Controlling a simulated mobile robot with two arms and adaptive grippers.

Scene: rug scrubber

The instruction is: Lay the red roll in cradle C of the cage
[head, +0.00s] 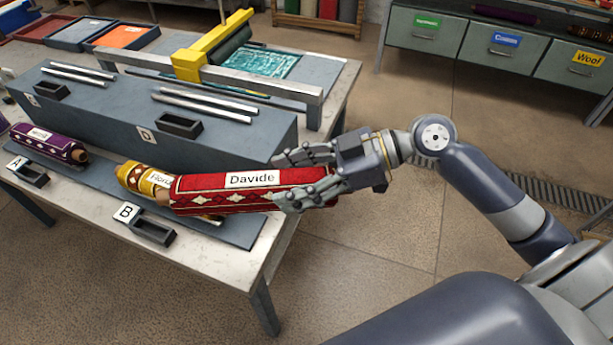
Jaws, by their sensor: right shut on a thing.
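My right gripper (305,177) is shut on the right end of the red roll (225,195), whose tag reads "Davide". The roll lies across the view, its left end in front of the yellow roll (130,177), partly hiding it. Whether they touch I cannot tell. The cage (230,135) is a blue-grey stepped block on the table. Its upper step has two pairs of bare metal rods; the left pair (78,74) is behind a small plate (32,100) too small to read, the right pair (205,103) behind plate D (145,134). My left gripper is out of view.
A purple roll (45,142) lies on the lower step near plate A (15,163). Plate B (127,212) stands at the front edge. Behind the cage is a yellow scrubber bridge (205,55) over a teal rug (260,63).

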